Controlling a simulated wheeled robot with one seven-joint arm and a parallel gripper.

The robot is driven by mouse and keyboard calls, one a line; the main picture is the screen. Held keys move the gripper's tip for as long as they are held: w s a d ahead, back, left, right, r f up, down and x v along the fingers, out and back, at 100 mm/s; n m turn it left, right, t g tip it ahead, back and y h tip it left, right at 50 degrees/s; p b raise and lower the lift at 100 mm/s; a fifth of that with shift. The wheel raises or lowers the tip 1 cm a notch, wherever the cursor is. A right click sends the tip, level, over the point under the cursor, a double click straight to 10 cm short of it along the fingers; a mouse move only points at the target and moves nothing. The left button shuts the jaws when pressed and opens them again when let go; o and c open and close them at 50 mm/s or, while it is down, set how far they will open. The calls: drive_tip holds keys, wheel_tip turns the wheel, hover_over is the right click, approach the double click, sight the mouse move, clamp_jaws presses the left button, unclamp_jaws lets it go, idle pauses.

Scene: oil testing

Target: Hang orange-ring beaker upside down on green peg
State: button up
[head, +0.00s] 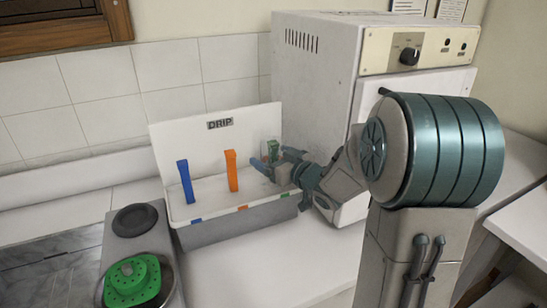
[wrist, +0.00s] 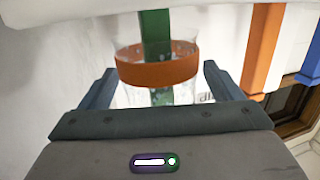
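The orange-ring beaker (wrist: 183,72) is clear glass with an orange band. It sits over the green peg (wrist: 155,28), whose upper end shows through the glass, so the beaker hangs mouth down around it. In the head view the green peg (head: 273,150) is at the right of the drip rack (head: 190,210), and the beaker is mostly hidden by my gripper. My gripper (wrist: 158,72) has one finger on each side of the beaker, with what look like narrow gaps. It appears open and also shows in the head view (head: 268,165).
A blue peg (head: 185,182) and an orange peg (head: 231,170) stand bare on the rack left of my gripper. A white oven (head: 320,75) stands close behind and right. A green perforated piece (head: 130,280) sits at the lower left. Counter in front is clear.

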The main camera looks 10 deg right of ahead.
drive_tip(key=shift+s, duration=0.1)
drive_tip(key=v, duration=1.3)
drive_tip(key=shift+s+b, duration=0.3)
drive_tip(key=shift+s, duration=0.05)
drive_tip(key=shift+s+d, duration=0.1)
